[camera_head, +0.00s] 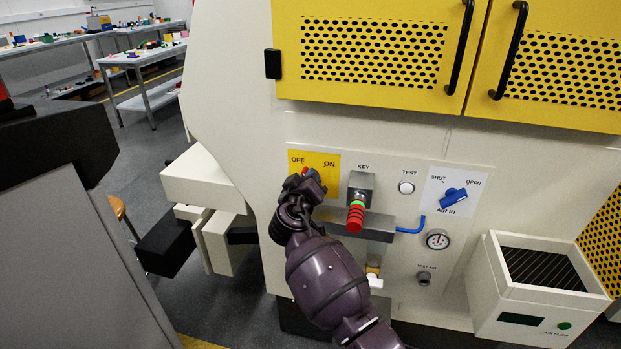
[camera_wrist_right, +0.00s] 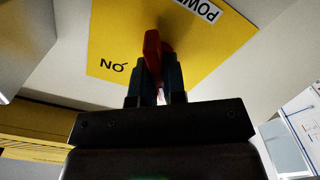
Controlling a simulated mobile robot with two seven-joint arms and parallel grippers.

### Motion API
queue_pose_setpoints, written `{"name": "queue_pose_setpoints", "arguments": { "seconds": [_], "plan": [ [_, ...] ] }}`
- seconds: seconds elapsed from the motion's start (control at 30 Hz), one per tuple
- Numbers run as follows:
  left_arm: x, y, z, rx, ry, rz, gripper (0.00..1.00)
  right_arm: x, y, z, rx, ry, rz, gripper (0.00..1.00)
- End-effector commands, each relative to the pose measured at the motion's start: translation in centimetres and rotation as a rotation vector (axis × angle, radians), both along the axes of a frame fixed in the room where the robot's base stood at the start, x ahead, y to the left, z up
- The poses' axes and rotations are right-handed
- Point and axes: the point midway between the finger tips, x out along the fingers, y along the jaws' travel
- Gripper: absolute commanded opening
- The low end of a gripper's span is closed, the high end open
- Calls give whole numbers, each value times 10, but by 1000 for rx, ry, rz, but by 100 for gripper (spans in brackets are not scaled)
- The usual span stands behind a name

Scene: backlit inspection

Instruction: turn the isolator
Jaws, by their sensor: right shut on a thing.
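The isolator is a red handle (camera_wrist_right: 152,50) on a yellow plate (camera_wrist_right: 112,40) in the right wrist view. In the head view my right gripper (camera_head: 308,180) covers most of the handle, and only a bit of red shows (camera_head: 305,171). I cannot tell which label the handle points at. My left gripper is not in view.
Right of the plate are a key switch with a red tag (camera_head: 356,216), a white test button (camera_head: 406,187), a blue air valve (camera_head: 453,197) and a gauge (camera_head: 437,239). Yellow perforated doors (camera_head: 375,90) hang above. An air-flow box (camera_head: 530,315) juts out at lower right.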

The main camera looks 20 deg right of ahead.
Motion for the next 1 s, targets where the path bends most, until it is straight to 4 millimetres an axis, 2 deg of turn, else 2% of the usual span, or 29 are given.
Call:
{"name": "queue_pose_setpoints", "arguments": {
  "seconds": [0.3, 0.87, 0.9, 1.0],
  "plan": [
    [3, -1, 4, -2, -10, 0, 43, 0, 0, -2, -100, 71, -1, 0],
    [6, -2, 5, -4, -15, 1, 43, 0, 0, -3, -121, 87, -2, 0],
    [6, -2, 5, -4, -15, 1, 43, 0, 0, -3, -121, 87, -1, 18],
    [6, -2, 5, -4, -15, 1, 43, 0, 0, -3, -121, 85, -1, 33]
  ]
}}
